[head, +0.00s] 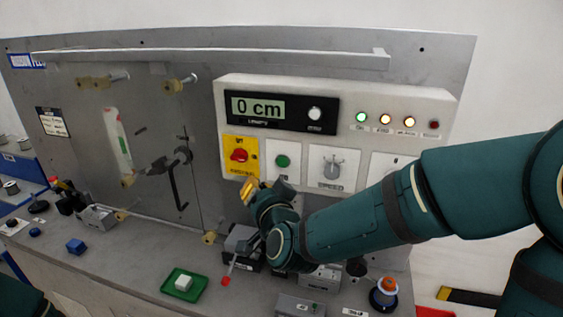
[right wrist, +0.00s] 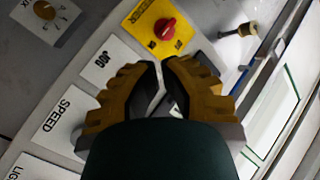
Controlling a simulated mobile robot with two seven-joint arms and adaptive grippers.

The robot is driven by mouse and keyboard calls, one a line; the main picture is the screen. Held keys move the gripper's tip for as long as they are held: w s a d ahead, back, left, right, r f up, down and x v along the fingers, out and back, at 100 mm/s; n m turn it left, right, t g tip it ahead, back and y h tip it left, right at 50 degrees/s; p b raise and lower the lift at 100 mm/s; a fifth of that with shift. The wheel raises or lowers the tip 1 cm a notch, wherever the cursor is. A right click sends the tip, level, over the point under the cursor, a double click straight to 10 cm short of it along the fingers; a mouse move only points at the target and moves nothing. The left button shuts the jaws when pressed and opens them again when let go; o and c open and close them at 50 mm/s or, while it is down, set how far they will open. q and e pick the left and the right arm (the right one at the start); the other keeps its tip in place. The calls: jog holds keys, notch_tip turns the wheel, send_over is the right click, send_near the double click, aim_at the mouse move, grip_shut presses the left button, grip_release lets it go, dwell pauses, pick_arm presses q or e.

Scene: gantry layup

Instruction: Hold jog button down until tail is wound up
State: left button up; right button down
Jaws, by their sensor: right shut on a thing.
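The green button (head: 283,161) sits on a white plate of the control box. In the right wrist view a JOG plate (right wrist: 97,62) shows beside the fingers, its button out of sight. My right gripper (head: 252,189) is just below the yellow plate and the green button's plate, apart from the green button in the picture. The display (head: 258,106) reads 0 cm. I cannot make out the tail. My left gripper is out of view.
A red knob (head: 239,155) is on the yellow plate, and a grey dial (head: 334,164) is right of the green button. Several lamps are at the box's upper right.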

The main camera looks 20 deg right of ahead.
aim_at(282, 162)
jog(key=w+d+b, duration=0.1)
jog(key=w+d, duration=0.4)
jog(key=w, duration=0.2)
jog(key=shift+w, duration=0.2)
dwell(0.4)
jog(key=shift+f, duration=0.1)
dwell(1.1)
jog(key=shift+w+d+b, duration=0.25)
jog(key=shift+w+b, duration=0.1)
jog(key=shift+b, duration=0.25)
